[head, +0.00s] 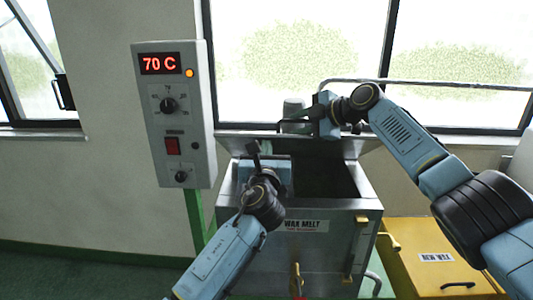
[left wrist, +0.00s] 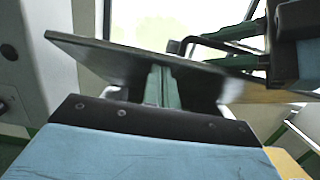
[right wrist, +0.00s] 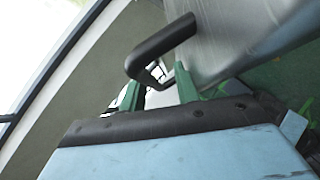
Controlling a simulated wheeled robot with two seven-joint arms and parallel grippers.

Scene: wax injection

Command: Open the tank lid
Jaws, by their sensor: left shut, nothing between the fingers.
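The tank (head: 300,255), a grey metal box labelled WAX MELT, stands in the middle of the head view with its dark opening (head: 330,182) showing. Its lid (head: 232,145) is raised and tilted at the back of the opening; it crosses the left wrist view (left wrist: 90,52) as a dark plate. My left gripper (head: 256,150) is shut and empty, in front of the lid over the tank's left side; I cannot tell if it touches the lid. My right gripper (head: 290,122) is at the lid's far edge. In the right wrist view its green fingertips are apart, near the black lid handle (right wrist: 160,48).
A control box (head: 175,115) reading 70 C stands on a green post left of the tank. A yellow unit labelled NEW WAX (head: 425,262) is at the right. Windows (head: 300,50) and a metal rail (head: 440,84) lie behind the tank.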

